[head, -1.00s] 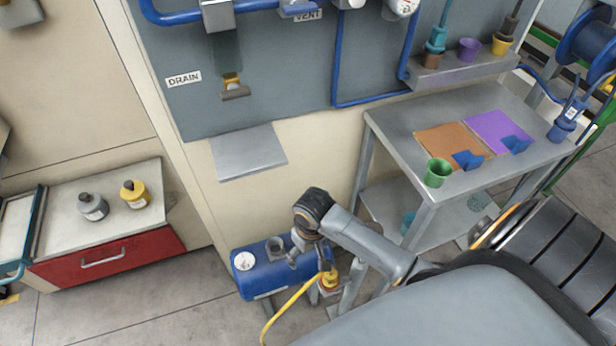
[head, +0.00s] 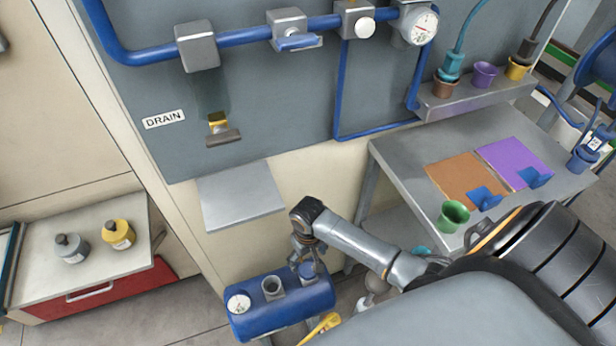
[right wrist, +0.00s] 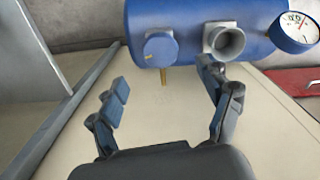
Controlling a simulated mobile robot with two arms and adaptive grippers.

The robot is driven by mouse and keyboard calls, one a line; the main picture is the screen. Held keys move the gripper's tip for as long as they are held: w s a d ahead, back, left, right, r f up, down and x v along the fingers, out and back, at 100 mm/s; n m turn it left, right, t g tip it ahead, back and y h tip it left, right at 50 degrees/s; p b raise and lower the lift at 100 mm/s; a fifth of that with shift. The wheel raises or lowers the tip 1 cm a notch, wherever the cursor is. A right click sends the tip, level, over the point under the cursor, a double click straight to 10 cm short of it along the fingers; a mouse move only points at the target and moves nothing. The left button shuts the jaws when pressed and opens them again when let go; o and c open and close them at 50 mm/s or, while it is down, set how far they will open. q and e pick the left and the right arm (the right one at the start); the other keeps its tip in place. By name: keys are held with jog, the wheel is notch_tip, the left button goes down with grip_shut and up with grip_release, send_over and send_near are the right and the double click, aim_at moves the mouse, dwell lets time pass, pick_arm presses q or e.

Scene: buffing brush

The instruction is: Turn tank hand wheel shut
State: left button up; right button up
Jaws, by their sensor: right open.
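The blue tank (head: 250,325) lies low by the wall panel. On its top are a white gauge (head: 238,303), a grey open port (head: 272,287) and a blue hand wheel (head: 307,271). In the right wrist view the hand wheel (right wrist: 161,48) is a round blue knob, left of the grey port (right wrist: 222,40). My right gripper (head: 308,258) is open, with its fingers pointing at the hand wheel. In the right wrist view its two fingertips (right wrist: 162,78) stand apart with nothing between them, and the knob lies beyond the gap. I cannot tell if they touch it. My left gripper is not in view.
A grey steel table (head: 400,160) with a green cup (head: 453,216) stands right of the tank. A grey shelf plate (head: 240,195) juts from the wall above it. A yellow hose fitting (head: 325,323) is beside the tank. A red drawer cabinet (head: 95,287) stands at left.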

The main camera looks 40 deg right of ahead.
aim_at(308, 270)
notch_tip(308, 270, down, 6)
jog(key=shift+w+f+b, duration=0.1)
jog(key=shift+f+b, duration=0.15)
jog(key=shift+b, duration=0.25)
jog(key=shift+f, duration=0.6)
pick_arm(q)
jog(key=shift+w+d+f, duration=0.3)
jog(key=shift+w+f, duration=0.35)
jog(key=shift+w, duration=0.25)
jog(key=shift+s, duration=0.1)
pick_arm(e)
jog(key=shift+c, duration=0.7)
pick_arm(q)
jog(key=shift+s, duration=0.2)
pick_arm(e)
jog(key=c, duration=1)
